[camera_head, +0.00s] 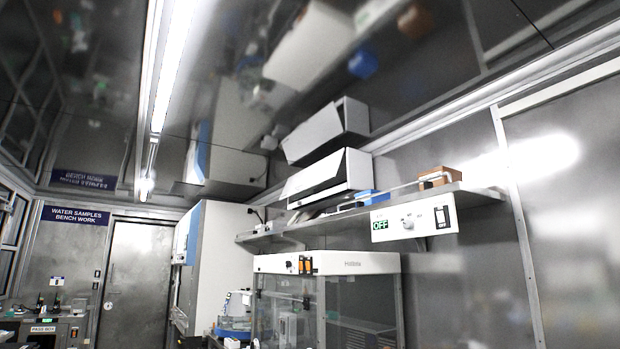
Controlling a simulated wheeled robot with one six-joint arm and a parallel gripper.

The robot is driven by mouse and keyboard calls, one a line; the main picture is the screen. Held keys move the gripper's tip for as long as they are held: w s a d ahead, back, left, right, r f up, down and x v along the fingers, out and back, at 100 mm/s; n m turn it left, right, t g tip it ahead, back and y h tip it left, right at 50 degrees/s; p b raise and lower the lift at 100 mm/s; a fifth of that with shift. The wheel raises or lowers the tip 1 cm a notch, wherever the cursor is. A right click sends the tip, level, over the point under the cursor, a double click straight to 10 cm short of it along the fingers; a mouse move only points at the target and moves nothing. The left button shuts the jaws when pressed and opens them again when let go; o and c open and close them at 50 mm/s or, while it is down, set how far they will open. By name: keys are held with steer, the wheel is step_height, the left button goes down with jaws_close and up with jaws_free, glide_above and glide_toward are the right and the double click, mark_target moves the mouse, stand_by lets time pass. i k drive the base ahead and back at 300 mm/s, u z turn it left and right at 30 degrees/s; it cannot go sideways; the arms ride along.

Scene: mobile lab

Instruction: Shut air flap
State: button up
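A white wall-mounted air unit (326,170) is high on the right wall, above the shelf. A dark opening shows along its lower front, with a thin white flap (318,194) standing out below it, so the flap looks open. How far it is open is hard to tell at this size. A second white unit shape above it looks like its reflection in the shiny ceiling. My gripper is not in view.
A metal shelf (290,232) runs below the unit, carrying a blue box (368,196) and a brown box (437,176). A white control panel (413,222) reading OFF hangs at its edge. Below stands a glass-fronted cabinet (335,264). A steel door (135,285) is at the back left.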

mark_target(327, 169)
steer(key=u, duration=1.2)
steer(key=i, duration=6.9)
steer(key=z, duration=2.95)
